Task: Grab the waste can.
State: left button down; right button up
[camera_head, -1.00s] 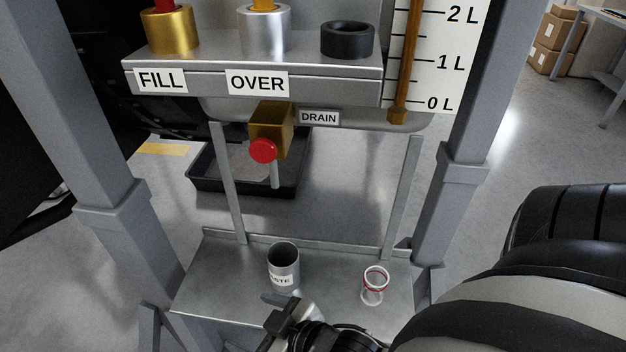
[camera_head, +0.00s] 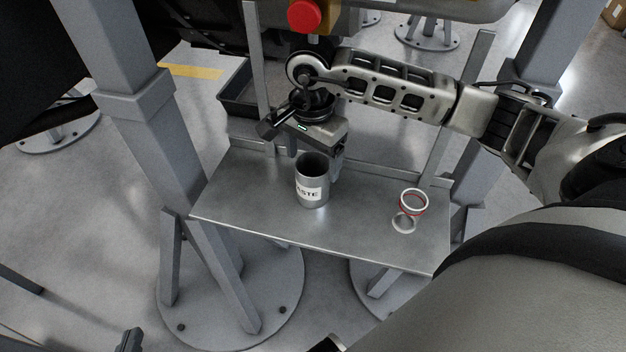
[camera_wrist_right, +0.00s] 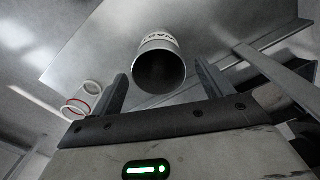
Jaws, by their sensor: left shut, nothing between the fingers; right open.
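The waste can (camera_head: 311,190) is a grey open-topped cylinder with a white label ending in "ASTE". It stands upright on the metal shelf (camera_head: 250,205). My right gripper (camera_head: 316,160) is open, above and just behind the can, pointing down. In the right wrist view the can's mouth (camera_wrist_right: 160,72) lies between the tips of my right gripper (camera_wrist_right: 163,86), with gaps at both sides. The can is not gripped. My left gripper (camera_head: 130,341) shows only as a dark tip at the bottom edge, away from the shelf, and is shut.
A red knob (camera_head: 304,16) hangs above. Grey posts (camera_head: 135,110) flank the shelf. A black tray (camera_head: 238,90) is behind it. The shelf's left part is bare.

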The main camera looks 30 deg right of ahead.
aim_at(312, 168)
notch_tip(312, 168, down, 7)
jog(key=shift+d+r, duration=0.1)
jog(key=c, duration=1.2)
